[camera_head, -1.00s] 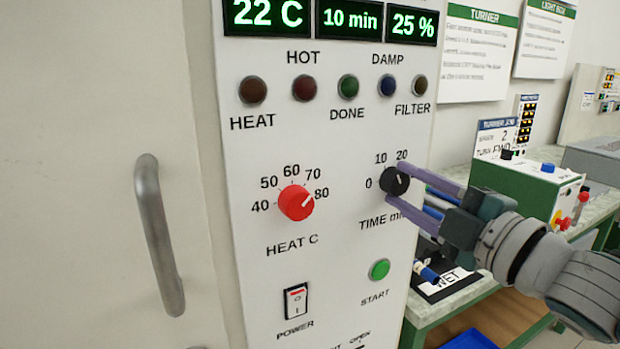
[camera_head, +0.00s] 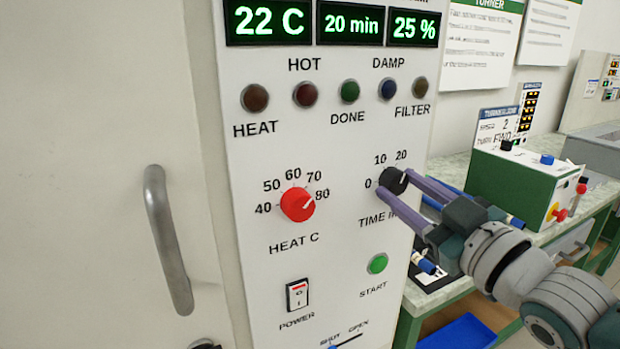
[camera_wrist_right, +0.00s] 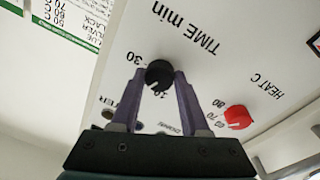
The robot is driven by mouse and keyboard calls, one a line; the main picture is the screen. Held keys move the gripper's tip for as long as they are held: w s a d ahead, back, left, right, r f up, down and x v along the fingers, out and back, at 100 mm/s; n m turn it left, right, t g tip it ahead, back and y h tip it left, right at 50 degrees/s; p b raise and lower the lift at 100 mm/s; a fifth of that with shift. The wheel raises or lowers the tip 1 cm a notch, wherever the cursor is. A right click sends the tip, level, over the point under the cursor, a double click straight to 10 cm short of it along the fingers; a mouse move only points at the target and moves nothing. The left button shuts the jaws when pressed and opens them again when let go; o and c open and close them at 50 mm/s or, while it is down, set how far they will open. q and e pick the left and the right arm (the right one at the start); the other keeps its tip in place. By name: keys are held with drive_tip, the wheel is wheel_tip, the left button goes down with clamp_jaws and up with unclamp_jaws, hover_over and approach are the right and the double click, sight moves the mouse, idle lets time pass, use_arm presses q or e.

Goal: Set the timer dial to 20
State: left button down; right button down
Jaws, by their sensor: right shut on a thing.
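The black timer dial (camera_head: 393,181) sits on the white panel above the TIME min label, with 0, 10 and 20 marked around it. The middle display (camera_head: 350,24) reads 20 min. My right gripper (camera_head: 394,187) is shut on the timer dial, its two purple fingers on either side of the knob. The right wrist view also shows the timer dial (camera_wrist_right: 159,74) between the fingertips, upside down, with a 30 mark beside it. My left gripper is in neither view.
The red heat dial (camera_head: 298,205) is left of the timer dial, pointing near 80. The green start button (camera_head: 378,263) is below, and the power switch (camera_head: 297,294) is lower left. A door handle (camera_head: 167,240) stands out at left. A green-and-white box (camera_head: 525,190) sits on the bench at right.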

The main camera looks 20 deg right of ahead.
drive_tip(key=shift+r+m, duration=0.1)
drive_tip(key=shift+m, duration=0.9)
drive_tip(key=shift+c, duration=2)
unclamp_jaws()
drive_tip(key=s, duration=1)
drive_tip(key=shift+d+f, duration=0.15)
drive_tip(key=shift+f, duration=0.3)
